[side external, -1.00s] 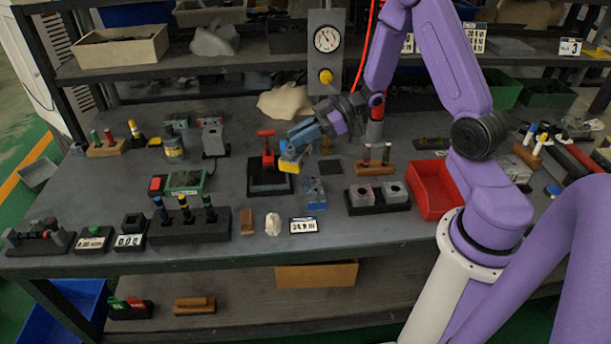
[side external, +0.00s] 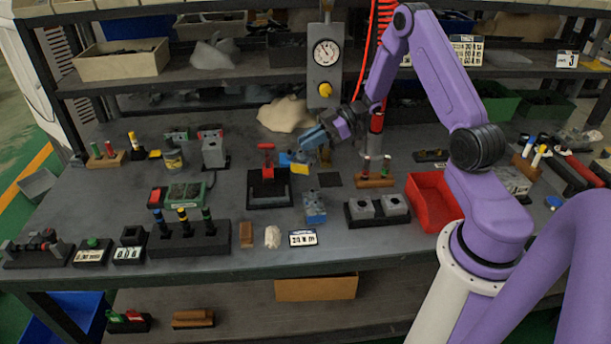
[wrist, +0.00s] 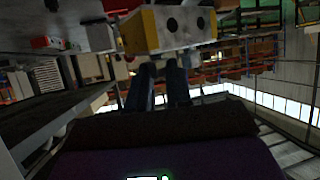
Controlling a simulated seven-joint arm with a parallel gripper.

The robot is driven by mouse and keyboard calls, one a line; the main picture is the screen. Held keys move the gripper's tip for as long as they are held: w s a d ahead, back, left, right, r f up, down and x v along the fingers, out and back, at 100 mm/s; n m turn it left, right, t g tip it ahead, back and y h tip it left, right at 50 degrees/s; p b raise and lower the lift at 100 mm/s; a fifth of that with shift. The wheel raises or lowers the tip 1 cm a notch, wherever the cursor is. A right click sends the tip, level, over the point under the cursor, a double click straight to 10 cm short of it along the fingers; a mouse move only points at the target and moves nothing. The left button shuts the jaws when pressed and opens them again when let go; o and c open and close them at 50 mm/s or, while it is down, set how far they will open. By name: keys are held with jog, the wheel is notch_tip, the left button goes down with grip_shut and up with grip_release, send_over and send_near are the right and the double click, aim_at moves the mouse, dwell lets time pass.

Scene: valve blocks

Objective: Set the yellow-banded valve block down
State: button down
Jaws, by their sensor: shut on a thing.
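My gripper (side external: 298,157) is shut on the yellow-banded valve block (side external: 299,168), whose yellow part shows just right of the red clamp (side external: 267,158). The block appears held above the bench; the exact gap cannot be told. In the wrist view, the block (wrist: 175,28) is pale grey with a yellow end and dark round holes, at the tips of my gripper (wrist: 160,68). The block is tilted in the side view, and the blue fingers hide part of it. The red clamp stands on a black base (side external: 270,189). A dark square pad (side external: 329,180) lies flat to the right.
A black holder with two grey blocks (side external: 377,213), a wooden peg stand (side external: 375,180) and a red bin (side external: 432,204) are to the right.

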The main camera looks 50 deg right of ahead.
notch_tip(320, 180, down, 8)
jog(key=shift+r, duration=0.25)
jog(key=shift+s+a+f, duration=0.1)
jog(key=shift+s+f, duration=0.05)
jog(key=shift+f, duration=0.4)
jog(key=c, duration=1.1)
grip_release()
jog(key=shift+a, duration=0.1)
jog(key=shift+o, duration=0.3)
